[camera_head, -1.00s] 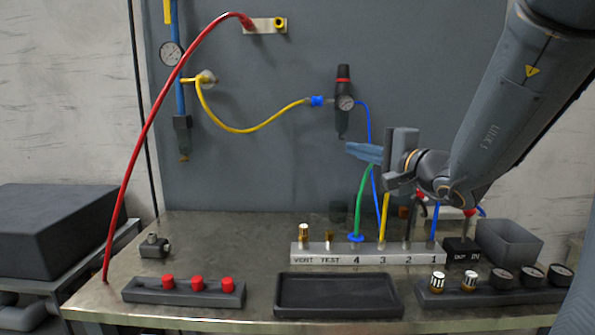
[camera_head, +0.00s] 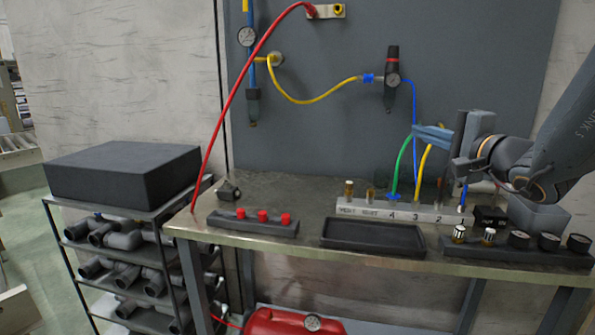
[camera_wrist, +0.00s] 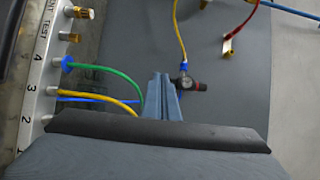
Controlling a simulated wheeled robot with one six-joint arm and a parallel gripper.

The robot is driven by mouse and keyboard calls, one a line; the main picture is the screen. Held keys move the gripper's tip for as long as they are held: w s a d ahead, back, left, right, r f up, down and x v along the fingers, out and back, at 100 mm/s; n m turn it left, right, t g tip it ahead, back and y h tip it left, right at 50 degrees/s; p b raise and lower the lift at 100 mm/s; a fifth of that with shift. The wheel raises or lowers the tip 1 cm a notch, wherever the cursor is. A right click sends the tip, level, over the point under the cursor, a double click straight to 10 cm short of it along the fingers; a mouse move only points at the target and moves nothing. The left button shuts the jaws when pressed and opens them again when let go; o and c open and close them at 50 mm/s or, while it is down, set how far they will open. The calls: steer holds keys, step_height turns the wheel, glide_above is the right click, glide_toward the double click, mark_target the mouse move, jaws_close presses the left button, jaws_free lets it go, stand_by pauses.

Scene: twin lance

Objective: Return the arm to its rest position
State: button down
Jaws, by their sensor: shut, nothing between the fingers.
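My gripper (camera_head: 432,136) is at the right of the head view, above the numbered manifold block (camera_head: 420,211). Its blue fingers are closed together and point left, with nothing between them. In the wrist view the shut fingers (camera_wrist: 161,98) point toward the grey back panel (camera_wrist: 225,85). My arm comes in from the right edge. The green hose (camera_head: 403,160) and the yellow hose (camera_head: 424,168) rise from the block and pass close to the fingers; I cannot tell if they touch.
A regulator (camera_head: 391,80) and a red hose (camera_head: 240,95) are on the back panel. A black tray (camera_head: 373,249), a red-capped rail (camera_head: 253,223) and a gauge rail (camera_head: 515,252) lie along the bench front. A grey bin (camera_head: 540,218) sits near my arm. A pipe rack stands left.

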steer(key=s+a+f+n+g+y+p, duration=0.25)
steer(key=s+a+f+n+g, duration=0.35)
steer(key=s+a+f+g, duration=0.8)
steer(key=s+d+f+n+g+h+p, duration=0.1)
steer(key=s+d+f+n+h, duration=0.1)
steer(key=s+f+n+h, duration=0.2)
steer(key=s+d+f+n+g+h+p, duration=0.1)
steer(key=s+d+f+n+g+h, duration=0.1)
steer(key=s+f, duration=0.5)
steer(key=shift+s+d+f+n+h, duration=0.4)
steer(key=shift+s+d+n+h, duration=0.4)
steer(key=shift+n+h, duration=0.35)
